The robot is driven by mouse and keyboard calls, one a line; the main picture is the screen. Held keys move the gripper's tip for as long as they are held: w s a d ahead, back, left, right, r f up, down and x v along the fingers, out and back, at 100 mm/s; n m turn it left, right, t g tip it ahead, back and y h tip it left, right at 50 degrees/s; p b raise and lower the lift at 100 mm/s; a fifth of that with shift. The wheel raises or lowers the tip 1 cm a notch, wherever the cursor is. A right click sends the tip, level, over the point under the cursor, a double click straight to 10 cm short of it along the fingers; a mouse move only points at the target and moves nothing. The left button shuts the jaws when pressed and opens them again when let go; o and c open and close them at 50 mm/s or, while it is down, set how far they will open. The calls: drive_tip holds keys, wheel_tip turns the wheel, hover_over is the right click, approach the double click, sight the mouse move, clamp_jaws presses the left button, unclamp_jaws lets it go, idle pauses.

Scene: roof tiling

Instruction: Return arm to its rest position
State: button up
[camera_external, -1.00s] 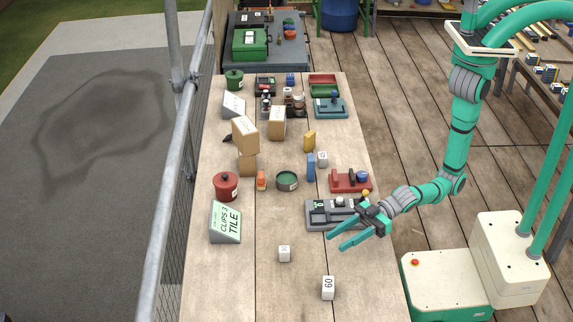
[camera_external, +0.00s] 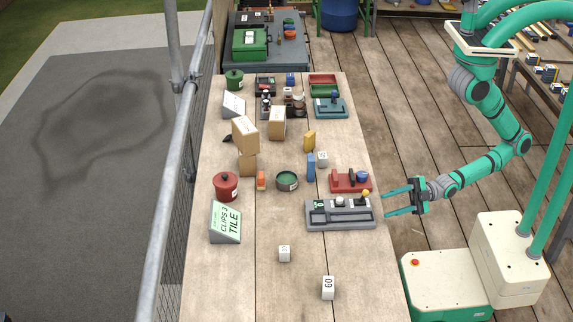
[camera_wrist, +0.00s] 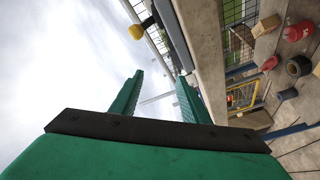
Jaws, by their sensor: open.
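My gripper (camera_external: 398,201) is open and empty, with its two green fingers apart and pointing left. It is just off the right edge of the wooden table (camera_external: 265,290), to the right of the grey control box (camera_external: 340,214). My arm is bent, its elbow out to the right over the deck. In the wrist view the two fingers of my gripper (camera_wrist: 157,98) stand apart against pale sky, with nothing between them. A yellow knob (camera_wrist: 136,32) on a dark stem shows close to them.
The table bears a red joystick box (camera_external: 350,181), a red pot (camera_external: 226,185), a green "CLIPS 2 TILE" sign (camera_external: 226,222), cardboard boxes (camera_external: 245,136) and white numbered cubes (camera_external: 328,288). The wooden deck (camera_external: 400,130) right of the table is largely clear. A metal railing (camera_external: 175,170) runs along the left.

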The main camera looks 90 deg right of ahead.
drive_tip(key=s+d+m+g+h, duration=0.1)
drive_tip(key=s+d+m+h, duration=0.3)
drive_tip(key=d+m, duration=0.4)
drive_tip(key=s+d+m+g+h, duration=0.1)
drive_tip(key=s+d+m+h, duration=0.2)
drive_tip(key=d, duration=0.7)
drive_tip(key=s+m, duration=0.2)
drive_tip(key=m, duration=0.2)
drive_tip(key=shift+s+f+m+h, duration=0.4)
drive_tip(key=shift+o, duration=0.5)
drive_tip(key=shift+o, duration=1.4)
